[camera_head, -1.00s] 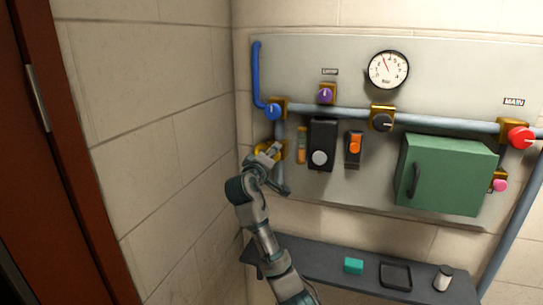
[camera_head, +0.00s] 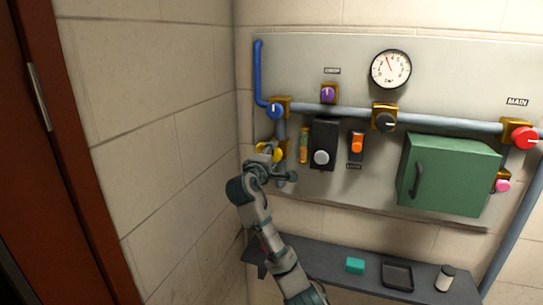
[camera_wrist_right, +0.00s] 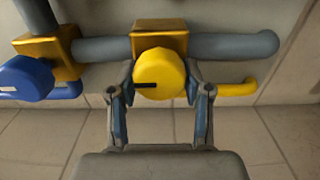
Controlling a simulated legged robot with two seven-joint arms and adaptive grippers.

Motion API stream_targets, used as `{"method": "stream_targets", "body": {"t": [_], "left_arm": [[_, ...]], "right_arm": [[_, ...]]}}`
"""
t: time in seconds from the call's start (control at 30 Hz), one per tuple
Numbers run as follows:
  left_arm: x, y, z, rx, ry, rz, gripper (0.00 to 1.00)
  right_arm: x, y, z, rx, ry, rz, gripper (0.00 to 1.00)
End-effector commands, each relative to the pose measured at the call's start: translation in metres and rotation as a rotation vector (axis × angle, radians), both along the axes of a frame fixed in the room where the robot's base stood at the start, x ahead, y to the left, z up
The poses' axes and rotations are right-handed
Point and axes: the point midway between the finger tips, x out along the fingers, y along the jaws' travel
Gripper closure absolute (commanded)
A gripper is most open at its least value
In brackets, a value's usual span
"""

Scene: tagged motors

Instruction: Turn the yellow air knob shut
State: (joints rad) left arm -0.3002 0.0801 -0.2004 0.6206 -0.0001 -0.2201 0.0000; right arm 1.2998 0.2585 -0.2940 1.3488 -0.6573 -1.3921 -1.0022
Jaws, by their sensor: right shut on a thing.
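The yellow air knob (camera_wrist_right: 161,72) sits on a brass valve body (camera_wrist_right: 158,28) on a grey pipe. Its dark pointer line points left in the right wrist view. My right gripper (camera_wrist_right: 160,92) is shut on the knob, with one finger on each side of it. In the head view the knob (camera_head: 270,150) shows at the panel's left end, partly hidden by my right gripper (camera_head: 264,162). My left gripper is in neither view.
A blue knob (camera_head: 275,111) is just above, and also shows at the left in the wrist view (camera_wrist_right: 26,78). A black box (camera_head: 324,142), an orange switch (camera_head: 356,143) and a green cabinet (camera_head: 449,172) are to the right. A shelf (camera_head: 330,265) runs below.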

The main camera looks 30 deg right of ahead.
Motion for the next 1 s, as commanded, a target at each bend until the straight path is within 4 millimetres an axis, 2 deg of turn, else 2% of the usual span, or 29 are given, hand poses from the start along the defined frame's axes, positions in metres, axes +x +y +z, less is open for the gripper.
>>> {"method": "stream_targets", "body": {"t": [0.37, 0.4, 0.47, 0.5, 0.83, 1.0], "left_arm": [[0.0, 0.0, 0.0, 0.0, 0.001, 0.0, 0.6], [0.0, 0.0, 0.0, 0.0, 0.001, 0.0, 0.6], [0.0, 0.0, 0.0, 0.0, 0.001, 0.0, 0.6], [0.0, 0.0, 0.0, 0.0, 0.001, 0.0, 0.6], [-0.002, 0.003, 0.0, 0.003, 0.0, 0.001, 0.6], [-0.002, 0.001, 0.0, 0.002, 0.0, 0.001, 0.6]], "right_arm": [[0.0, -0.001, -0.002, 0.0, 0.008, -0.002, 0.86], [0.0, -0.001, -0.002, 0.0, 0.008, -0.002, 0.44], [0.0, -0.001, -0.002, -0.001, 0.007, -0.002, 0.29], [0.0, -0.001, -0.002, 0.0, 0.006, -0.001, 0.27], [-0.002, 0.002, -0.001, 0.0, 0.004, 0.0, 0.27], [-0.016, 0.02, -0.002, 0.0, 0.004, 0.002, 0.27]]}}
